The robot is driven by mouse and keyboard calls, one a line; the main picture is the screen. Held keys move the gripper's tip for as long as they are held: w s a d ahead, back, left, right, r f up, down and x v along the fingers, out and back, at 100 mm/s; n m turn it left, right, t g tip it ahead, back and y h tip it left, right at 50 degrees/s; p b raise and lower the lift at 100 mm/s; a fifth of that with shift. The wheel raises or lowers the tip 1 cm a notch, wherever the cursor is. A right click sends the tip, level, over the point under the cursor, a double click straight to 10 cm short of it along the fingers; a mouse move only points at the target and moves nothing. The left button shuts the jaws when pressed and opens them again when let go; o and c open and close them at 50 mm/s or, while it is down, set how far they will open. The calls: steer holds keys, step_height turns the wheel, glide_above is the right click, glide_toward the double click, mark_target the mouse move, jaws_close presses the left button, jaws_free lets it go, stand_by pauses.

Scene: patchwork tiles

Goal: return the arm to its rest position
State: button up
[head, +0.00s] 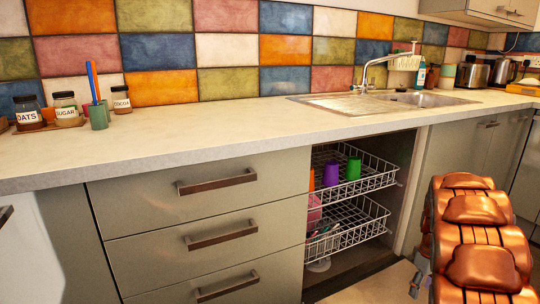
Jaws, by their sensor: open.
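My copper-coloured arm (470,240) stands at the lower right of the head view, in front of the cabinets. Its segmented links rise from the bottom edge to just below the counter's front edge in the picture. Small grey parts show along its left side, too small to identify. I cannot make out my gripper or its fingers in this view. No held object shows.
The counter (230,140) crosses the view, with a sink (400,100) at right. Below it, an open cabinet has wire racks (350,215) holding a purple cup (331,173) and a green cup (353,168). Closed drawers (215,190) are left. Some floor shows between cabinet and arm.

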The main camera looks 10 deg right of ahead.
steer(key=s+a+r+m+p, duration=0.1)
steer(key=s+a+r+p, duration=0.1)
steer(key=a+r+p, duration=0.55)
steer(key=s+a+r+p, duration=0.2)
steer(key=a+r, duration=0.3)
steer(key=r, duration=0.6)
steer(key=s+a+r+p, duration=1.1)
steer(key=s+r+p, duration=0.1)
steer(key=r+p, duration=0.1)
steer(key=s+a+r+m+g+p, duration=0.1)
steer(key=s+a+r+p, duration=0.9)
steer(key=r, duration=0.5)
steer(key=s+p, duration=0.2)
steer(key=s, duration=0.1)
steer(key=shift+s+a+r+p, duration=0.2)
steer(key=shift+a+r+p, duration=0.15)
steer(key=shift+a+r, duration=0.05)
